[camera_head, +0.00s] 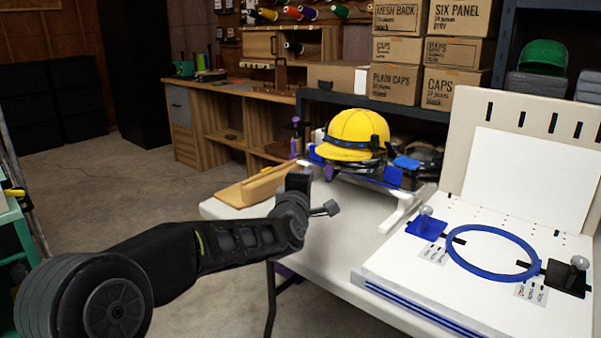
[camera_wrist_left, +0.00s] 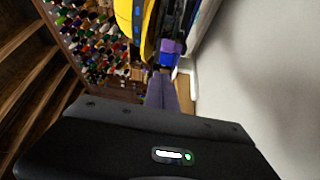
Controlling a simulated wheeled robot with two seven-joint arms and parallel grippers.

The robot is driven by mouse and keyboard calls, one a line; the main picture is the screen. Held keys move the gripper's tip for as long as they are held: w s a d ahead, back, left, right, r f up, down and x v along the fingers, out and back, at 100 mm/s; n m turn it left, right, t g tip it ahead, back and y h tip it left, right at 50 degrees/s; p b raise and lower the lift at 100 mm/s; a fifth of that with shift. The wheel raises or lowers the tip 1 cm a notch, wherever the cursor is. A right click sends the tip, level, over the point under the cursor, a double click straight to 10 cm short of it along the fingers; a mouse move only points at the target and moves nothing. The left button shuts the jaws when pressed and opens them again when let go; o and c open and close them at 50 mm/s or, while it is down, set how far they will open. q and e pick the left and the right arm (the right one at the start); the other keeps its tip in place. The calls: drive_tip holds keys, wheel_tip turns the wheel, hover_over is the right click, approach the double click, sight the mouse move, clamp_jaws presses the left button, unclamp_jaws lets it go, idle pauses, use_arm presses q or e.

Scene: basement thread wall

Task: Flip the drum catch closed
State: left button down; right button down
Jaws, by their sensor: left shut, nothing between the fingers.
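A yellow cap (camera_head: 355,133) sits on the cap drum, with a blue strap (camera_head: 347,154) around its lower edge. The cap also shows in the left wrist view (camera_wrist_left: 127,18). A blue catch-like part (camera_wrist_left: 170,47) lies just beyond my fingertips there; I cannot tell its exact position. My left gripper (camera_head: 329,172) reaches to the near left side of the drum. In the left wrist view my left gripper (camera_wrist_left: 160,78) has its purple-grey fingers together and empty. I cannot tell whether they touch the blue part. My right gripper is in neither view.
The white table (camera_head: 335,235) is clear in front of the drum. A wooden block (camera_head: 257,185) lies at its left edge. A white board with a blue hoop (camera_head: 453,262) stands to the right. Stacked cap boxes (camera_head: 397,88) are behind.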

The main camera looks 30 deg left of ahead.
use_arm(q)
drive_tip(key=s+d+p, duration=0.1)
drive_tip(key=s+d, duration=0.3)
drive_tip(key=shift+d, duration=0.25)
drive_tip(key=shift+f, duration=0.1)
